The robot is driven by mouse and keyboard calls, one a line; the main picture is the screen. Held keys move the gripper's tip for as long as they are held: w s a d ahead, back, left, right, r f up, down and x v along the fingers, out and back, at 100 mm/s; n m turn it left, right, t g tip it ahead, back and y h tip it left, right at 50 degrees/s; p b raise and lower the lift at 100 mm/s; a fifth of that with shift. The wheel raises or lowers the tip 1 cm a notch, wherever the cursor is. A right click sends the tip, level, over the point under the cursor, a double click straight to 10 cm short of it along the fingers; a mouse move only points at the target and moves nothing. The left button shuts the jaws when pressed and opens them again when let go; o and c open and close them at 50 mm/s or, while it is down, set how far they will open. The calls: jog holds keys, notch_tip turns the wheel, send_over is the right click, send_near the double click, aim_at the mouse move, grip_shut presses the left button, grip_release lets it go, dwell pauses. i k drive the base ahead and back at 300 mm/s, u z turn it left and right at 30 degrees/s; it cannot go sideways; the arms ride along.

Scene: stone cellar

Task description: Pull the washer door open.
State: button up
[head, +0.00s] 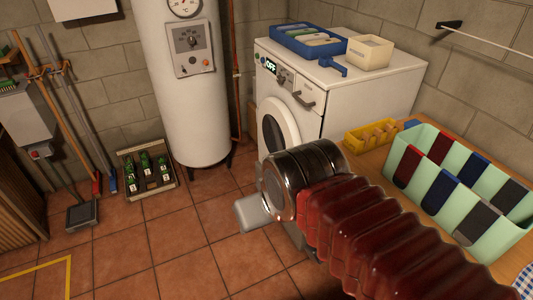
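The white washer (345,100) stands against the back wall, right of the boiler, its front facing left. Its round door (289,113), a white ring around dark glass, sits in the front and looks shut. My arm covers the lower right part of the door, and I cannot make out a door handle. My arm, in a red bellows sleeve with a dark wrist, reaches in from the lower right. A grey part of my gripper (252,213) shows beyond the wrist, low in front of the washer. Its fingertips are hidden, so its opening cannot be told.
On the washer stand a blue tray (308,47), a beige box (370,50) and a blue object (333,66). A bench on the right holds a yellow bin (370,132) and a green divided crate (468,228). A boiler (180,100) and bottle crate (147,170) stand left.

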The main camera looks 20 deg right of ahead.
aim_at(279, 131)
jog(key=u, duration=0.2)
jog(key=i, duration=0.7)
jog(key=u, duration=0.4)
jog(key=i, duration=0.9)
jog(key=u, duration=0.25)
